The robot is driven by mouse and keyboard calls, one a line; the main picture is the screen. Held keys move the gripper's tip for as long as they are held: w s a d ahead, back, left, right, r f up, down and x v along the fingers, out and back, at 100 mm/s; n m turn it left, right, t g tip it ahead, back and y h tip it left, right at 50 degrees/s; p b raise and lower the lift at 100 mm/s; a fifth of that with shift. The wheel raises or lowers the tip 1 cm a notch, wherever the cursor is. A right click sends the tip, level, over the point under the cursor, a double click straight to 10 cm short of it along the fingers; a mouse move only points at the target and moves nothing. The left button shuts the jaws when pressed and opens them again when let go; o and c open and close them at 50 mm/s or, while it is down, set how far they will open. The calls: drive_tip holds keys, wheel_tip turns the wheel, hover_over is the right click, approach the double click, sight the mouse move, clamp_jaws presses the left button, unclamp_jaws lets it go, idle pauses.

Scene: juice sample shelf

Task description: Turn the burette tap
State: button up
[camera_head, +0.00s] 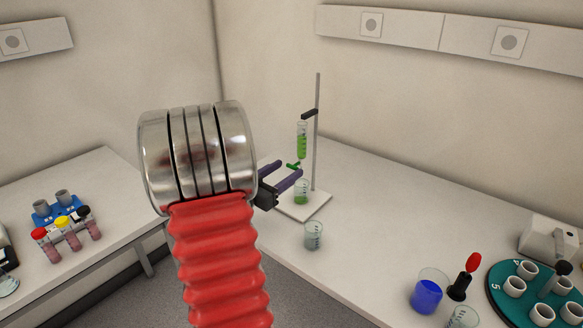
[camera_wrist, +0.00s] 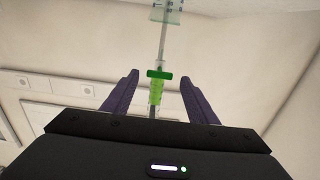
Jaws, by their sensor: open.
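The burette (camera_head: 302,145) holds green liquid and is clamped upright on a metal stand (camera_head: 317,130) with a white base. Its green tap (camera_head: 293,165) shows below the liquid. My gripper (camera_head: 290,172) is open beside the tap, its two purple fingers reaching toward it. In the wrist view the tap (camera_wrist: 159,75) lies between and a little beyond the fingertips of my gripper (camera_wrist: 160,85), apart from both. A beaker (camera_head: 302,193) with green liquid stands on the stand's base under the burette.
An empty-looking beaker (camera_head: 313,236) stands in front of the stand. At right are a beaker of blue liquid (camera_head: 427,291), a red-topped dropper (camera_head: 466,275) and a teal round rack (camera_head: 508,300). A tube rack (camera_head: 68,233) is on the left bench. The bench behind the stand is clear.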

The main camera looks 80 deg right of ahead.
sight(291, 167)
drive_tip(key=shift+x, duration=1.85)
drive_tip(key=shift+c, duration=0.3)
drive_tip(key=c, duration=1)
drive_tip(key=shift+s+m, duration=0.1)
drive_tip(key=shift+m, duration=1.9)
drive_tip(key=o, duration=1.1)
drive_tip(key=shift+c, duration=0.2)
